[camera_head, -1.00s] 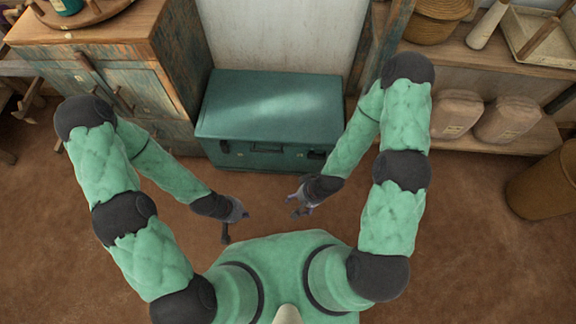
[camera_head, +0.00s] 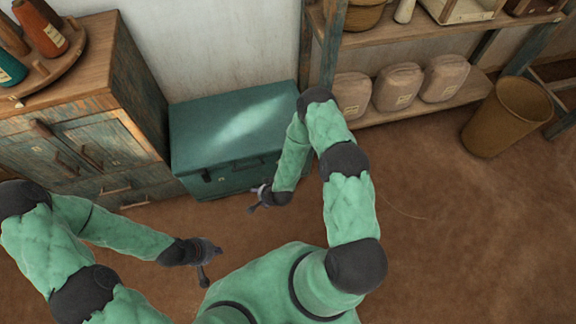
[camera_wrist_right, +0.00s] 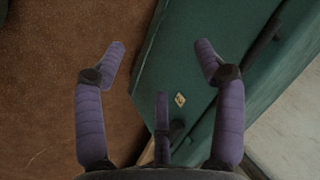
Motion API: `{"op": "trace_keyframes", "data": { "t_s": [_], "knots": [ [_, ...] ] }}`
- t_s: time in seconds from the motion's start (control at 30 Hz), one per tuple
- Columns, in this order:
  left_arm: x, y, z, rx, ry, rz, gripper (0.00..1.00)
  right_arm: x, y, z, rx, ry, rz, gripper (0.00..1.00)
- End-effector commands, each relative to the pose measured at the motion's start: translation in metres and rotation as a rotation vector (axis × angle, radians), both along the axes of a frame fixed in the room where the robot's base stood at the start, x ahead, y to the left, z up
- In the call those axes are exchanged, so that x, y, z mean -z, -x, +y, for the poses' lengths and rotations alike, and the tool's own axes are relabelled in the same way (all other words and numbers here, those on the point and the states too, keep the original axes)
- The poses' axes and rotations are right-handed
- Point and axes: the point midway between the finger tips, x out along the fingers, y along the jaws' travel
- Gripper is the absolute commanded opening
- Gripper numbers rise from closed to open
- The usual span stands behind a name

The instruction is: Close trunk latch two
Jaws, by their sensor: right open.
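The teal trunk (camera_head: 222,138) stands closed against the wall, its lid down. A dark latch (camera_head: 206,176) shows at the left of its front face; the right end of the front is partly hidden by my right arm. My right gripper (camera_head: 256,203) is just in front of the trunk's right part. In the right wrist view the open, empty fingers (camera_wrist_right: 160,55) are over the trunk's edge, and a small brass plate (camera_wrist_right: 180,99) shows on the teal face (camera_wrist_right: 165,70). My left gripper (camera_head: 214,262) hangs over the floor, apart from the trunk; its finger opening is too small to judge.
A worn wooden cabinet (camera_head: 90,140) with thread cones on top stands left of the trunk. A shelf (camera_head: 420,105) with several wrapped bundles is to the right, beside a brown basket (camera_head: 507,117). The brown floor (camera_head: 440,230) at right is clear.

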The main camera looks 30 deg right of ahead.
Motion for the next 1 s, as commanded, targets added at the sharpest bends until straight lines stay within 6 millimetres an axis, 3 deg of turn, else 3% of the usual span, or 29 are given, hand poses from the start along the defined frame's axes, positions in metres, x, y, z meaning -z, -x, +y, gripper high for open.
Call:
{"op": "trace_keyframes", "data": {
  "t_s": [0.23, 0.47, 0.73, 1.0],
  "knots": [
    [-0.007, 0.0, 0.0, 0.0, 0.0, 0.0, 0.0, 0.044, -0.047, -0.033, 0.312, -0.024, -0.203, 0.7],
    [-0.013, 0.0, 0.0, 0.0, 0.0, 0.0, 0.0, 0.072, -0.067, -0.07, 0.627, -0.083, -0.468, 0.7],
    [-0.02, 0.0, 0.0, 0.0, 0.0, 0.0, 0.0, 0.074, -0.046, -0.106, 0.923, -0.186, -0.82, 0.7],
    [-0.024, 0.0, 0.0, 0.0, 0.0, 0.0, 0.0, 0.057, -0.01, -0.121, 1.064, -0.279, -1.092, 0.7]
  ]
}}
